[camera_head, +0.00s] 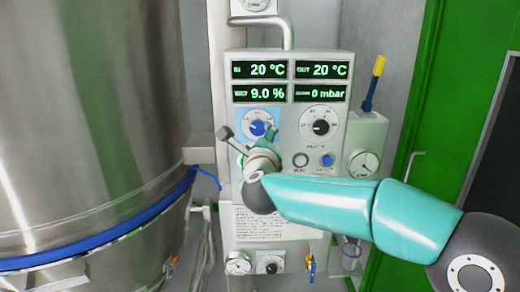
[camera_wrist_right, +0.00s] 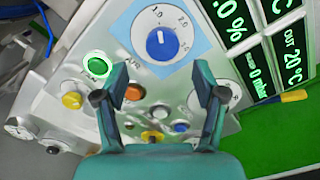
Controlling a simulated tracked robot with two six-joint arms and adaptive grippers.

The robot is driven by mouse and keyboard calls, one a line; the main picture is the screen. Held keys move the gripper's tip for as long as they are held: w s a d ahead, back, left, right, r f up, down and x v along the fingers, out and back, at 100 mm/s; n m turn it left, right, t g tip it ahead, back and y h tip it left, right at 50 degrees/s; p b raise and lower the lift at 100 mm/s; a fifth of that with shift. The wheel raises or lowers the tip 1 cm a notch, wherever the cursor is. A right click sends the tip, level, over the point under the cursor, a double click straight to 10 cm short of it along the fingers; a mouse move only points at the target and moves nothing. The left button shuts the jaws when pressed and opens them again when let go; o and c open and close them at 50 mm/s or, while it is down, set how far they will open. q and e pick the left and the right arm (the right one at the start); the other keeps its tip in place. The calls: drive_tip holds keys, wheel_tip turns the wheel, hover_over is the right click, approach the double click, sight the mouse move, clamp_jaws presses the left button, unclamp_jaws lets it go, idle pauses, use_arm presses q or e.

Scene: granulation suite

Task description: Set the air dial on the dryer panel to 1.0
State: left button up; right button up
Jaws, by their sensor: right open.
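The air dial is a blue knob (camera_head: 258,127) on a light-blue square at the left of the dryer panel (camera_head: 290,60). In the right wrist view the blue knob (camera_wrist_right: 161,44) sits just beyond my fingertips, with numbers around it, including 1.0 (camera_wrist_right: 155,14). Its short white pointer mark faces roughly towards the 1.0 side; the exact reading is hard to tell. My right gripper (camera_head: 248,135) is in front of the panel at the dial. In the wrist view my right gripper (camera_wrist_right: 159,75) is open and empty, its fingers apart below the knob. My left gripper is not in view.
A black dial (camera_head: 321,127) is right of the air dial. Below are several buttons, including a green-lit one (camera_wrist_right: 97,64) and a yellow one (camera_wrist_right: 72,100). A large steel vessel (camera_head: 90,110) stands left. A gauge box (camera_head: 364,164) is at the panel's right.

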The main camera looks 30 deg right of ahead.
drive_tip(key=v, duration=0.5)
drive_tip(key=shift+s, duration=0.1)
drive_tip(key=shift+f, duration=0.1)
